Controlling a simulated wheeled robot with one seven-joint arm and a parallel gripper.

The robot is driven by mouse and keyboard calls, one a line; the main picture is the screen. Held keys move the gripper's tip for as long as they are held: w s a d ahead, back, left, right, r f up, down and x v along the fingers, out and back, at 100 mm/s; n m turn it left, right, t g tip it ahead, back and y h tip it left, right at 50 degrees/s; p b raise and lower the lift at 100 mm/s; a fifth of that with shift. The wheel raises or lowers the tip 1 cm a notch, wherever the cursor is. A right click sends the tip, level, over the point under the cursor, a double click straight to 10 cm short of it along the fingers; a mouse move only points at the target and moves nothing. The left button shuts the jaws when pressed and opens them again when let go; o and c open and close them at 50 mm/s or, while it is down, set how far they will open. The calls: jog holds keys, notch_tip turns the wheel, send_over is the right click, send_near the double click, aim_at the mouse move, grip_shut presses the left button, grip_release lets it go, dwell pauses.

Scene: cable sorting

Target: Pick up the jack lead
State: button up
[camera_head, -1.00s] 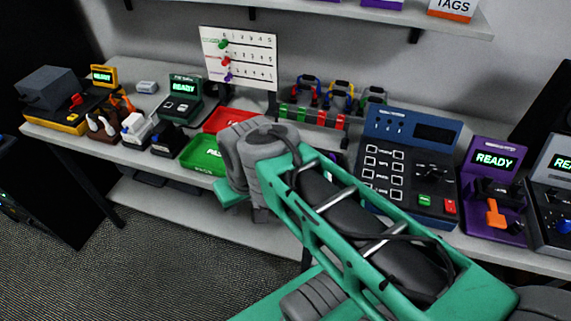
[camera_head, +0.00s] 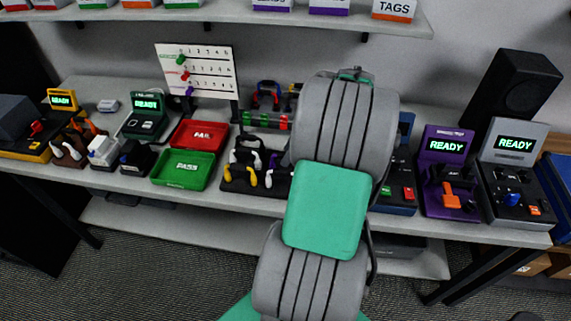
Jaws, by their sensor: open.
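I cannot make out for sure which thing is the jack lead. A dark rack (camera_head: 238,186) with white and yellow curved pieces stands on the bench left of my arm. Behind it a red and blue coiled item (camera_head: 267,96) hangs on a stand with green and red clips, partly hidden by my arm. My large grey and teal arm fills the middle of the view and covers part of the bench. My gripper does not show.
A green PASS tray (camera_head: 183,170) and a red tray (camera_head: 199,135) lie left of the rack. A shelf (camera_head: 330,25) runs above the bench.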

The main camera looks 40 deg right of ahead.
jog(key=x, duration=0.5)
jog(key=shift+w+f, duration=0.1)
jog(key=shift+w, duration=0.1)
jog(key=shift+c, duration=0.4)
grip_shut()
